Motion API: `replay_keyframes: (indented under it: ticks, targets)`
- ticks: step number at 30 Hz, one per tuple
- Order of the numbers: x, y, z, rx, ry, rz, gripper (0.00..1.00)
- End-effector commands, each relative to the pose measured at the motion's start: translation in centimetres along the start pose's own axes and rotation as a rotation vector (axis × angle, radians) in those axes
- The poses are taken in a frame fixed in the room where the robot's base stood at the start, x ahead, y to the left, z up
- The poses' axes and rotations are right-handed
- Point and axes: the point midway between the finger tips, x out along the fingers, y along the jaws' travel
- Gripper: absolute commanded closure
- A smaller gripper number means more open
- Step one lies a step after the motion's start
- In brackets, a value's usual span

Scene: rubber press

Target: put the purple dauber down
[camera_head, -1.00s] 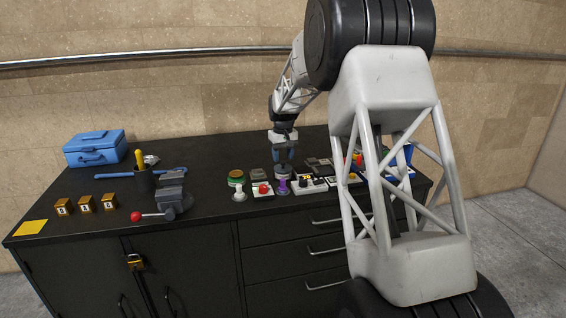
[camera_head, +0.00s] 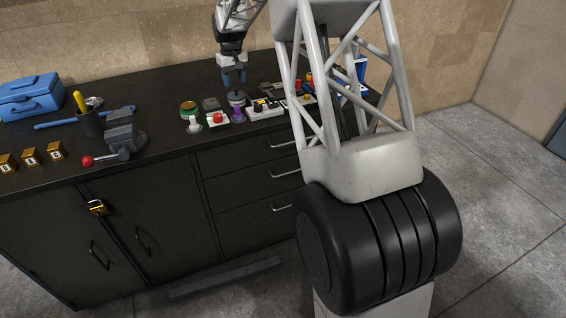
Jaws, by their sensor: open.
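The purple dauber (camera_head: 238,114) stands upright near the front edge of the dark bench top, beside a white pad with a red knob (camera_head: 217,119). My gripper (camera_head: 235,82) is open and points down, above and behind the dauber. It is apart from the dauber, with no object visible between its fingers. A dark round pot (camera_head: 236,98) stands behind the dauber, just below my fingertips.
A white dauber (camera_head: 194,125) and a green-topped round tin (camera_head: 188,108) stand to the left. A white block (camera_head: 265,110) is close on the right.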

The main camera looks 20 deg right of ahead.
Motion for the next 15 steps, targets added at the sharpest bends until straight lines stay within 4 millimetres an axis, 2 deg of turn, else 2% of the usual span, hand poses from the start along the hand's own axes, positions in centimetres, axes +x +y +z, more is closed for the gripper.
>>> replay_keyframes:
  ticks: [8,15]
  targets:
    - [-3.4,-1.5,4.3,0.014,0.021,0.005,0.51]
    - [-6.7,-3.4,10.3,0.032,0.043,0.010,0.51]
